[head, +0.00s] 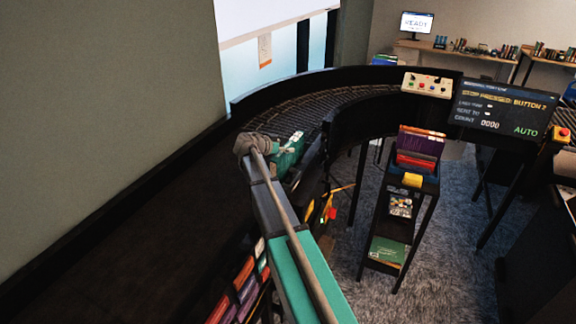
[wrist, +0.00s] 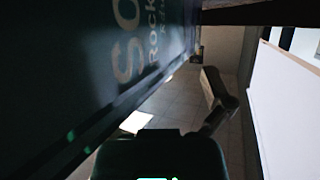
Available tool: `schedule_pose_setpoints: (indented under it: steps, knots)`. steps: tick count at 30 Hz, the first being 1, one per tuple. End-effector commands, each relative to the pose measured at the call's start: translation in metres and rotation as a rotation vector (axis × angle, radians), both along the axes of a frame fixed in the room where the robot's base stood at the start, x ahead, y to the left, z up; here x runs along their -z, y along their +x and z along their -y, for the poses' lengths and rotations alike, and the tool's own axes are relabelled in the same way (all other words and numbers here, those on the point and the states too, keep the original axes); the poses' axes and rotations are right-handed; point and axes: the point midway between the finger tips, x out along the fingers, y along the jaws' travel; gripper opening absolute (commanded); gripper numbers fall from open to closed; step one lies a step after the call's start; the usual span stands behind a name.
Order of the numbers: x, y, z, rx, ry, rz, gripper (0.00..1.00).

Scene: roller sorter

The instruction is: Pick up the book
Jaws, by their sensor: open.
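A green book (head: 289,157) stands on the curved roller track in the head view, just beyond the end of my arm. In the wrist view a dark teal book cover (wrist: 110,60) with large pale lettering fills the left side, very close to the camera. My gripper (head: 286,149) is at the book, small and partly hidden in the head view. In the wrist view one finger (wrist: 216,95) shows to the right of the cover, with a gap between them. The other finger is not clear, and I cannot tell whether either touches the book. The jaws are open.
The black-walled roller track (head: 300,100) curves right behind the book. A bookcase cart (head: 412,172) with several books stands at right, near a control box (head: 427,84) and a dark display (head: 500,108). Shelved books (head: 237,285) lie below my arm. Grey carpet (head: 440,240) is partly free.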

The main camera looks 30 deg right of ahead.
Motion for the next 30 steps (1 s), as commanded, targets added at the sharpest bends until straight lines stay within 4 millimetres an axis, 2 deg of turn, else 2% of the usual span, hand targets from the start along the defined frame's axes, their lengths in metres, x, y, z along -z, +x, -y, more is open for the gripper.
schedule_pose_setpoints:
  steps: [19, 30]
  knots:
    - [0.0015, 0.0004, 0.0054, 0.002, 0.0, -0.001, 1.0]
    - [0.0015, 0.0002, 0.0059, 0.002, 0.0, 0.0, 0.31]
